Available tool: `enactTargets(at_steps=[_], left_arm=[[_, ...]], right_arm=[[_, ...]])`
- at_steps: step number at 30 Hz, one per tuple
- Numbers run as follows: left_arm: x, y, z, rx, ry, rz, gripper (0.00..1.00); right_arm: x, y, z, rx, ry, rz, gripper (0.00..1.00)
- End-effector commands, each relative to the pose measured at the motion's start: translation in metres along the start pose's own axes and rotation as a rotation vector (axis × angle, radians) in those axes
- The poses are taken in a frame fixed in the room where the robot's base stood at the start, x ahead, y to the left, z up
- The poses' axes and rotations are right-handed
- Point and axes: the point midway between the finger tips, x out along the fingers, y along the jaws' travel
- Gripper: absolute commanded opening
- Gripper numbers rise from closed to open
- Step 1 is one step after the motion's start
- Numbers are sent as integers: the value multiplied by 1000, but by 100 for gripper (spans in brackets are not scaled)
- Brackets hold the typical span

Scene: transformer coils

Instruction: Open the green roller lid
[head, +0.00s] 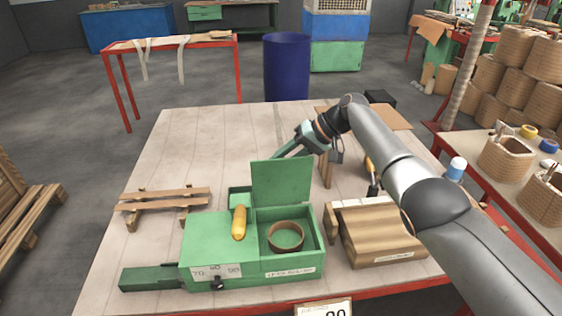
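The green box (215,240) stands at the front of the wooden table. Its green lid (281,184) stands up, roughly vertical, at the back of the right compartment. That compartment is uncovered and a brown ring (287,236) lies in it. A yellow handle or roller (239,222) sits on the box to the left of the lid. My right gripper (284,152) is just behind the lid's top edge. Its fingertips are partly hidden by the lid, so contact and finger opening are unclear. My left gripper is out of view.
A slatted wooden rack (165,197) lies left of the box. A wooden block (375,236) stands close on the right, under my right arm. The table's back left (200,140) is clear. A blue barrel (287,67) stands behind the table.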

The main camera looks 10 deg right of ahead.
Motion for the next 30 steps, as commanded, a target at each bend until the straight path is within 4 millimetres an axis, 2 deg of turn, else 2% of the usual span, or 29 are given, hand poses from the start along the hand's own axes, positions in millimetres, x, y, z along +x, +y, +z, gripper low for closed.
enactTargets(at_steps=[8,9,17,26,30], left_arm=[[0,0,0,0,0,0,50],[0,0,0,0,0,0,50],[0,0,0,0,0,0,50],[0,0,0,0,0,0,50],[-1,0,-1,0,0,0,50]], right_arm=[[0,0,0,1,1,0,0],[0,0,0,1,1,0,35],[0,0,0,1,1,0,64],[-2,0,0,1,1,0,64],[-13,1,0,1,2,0,64]])
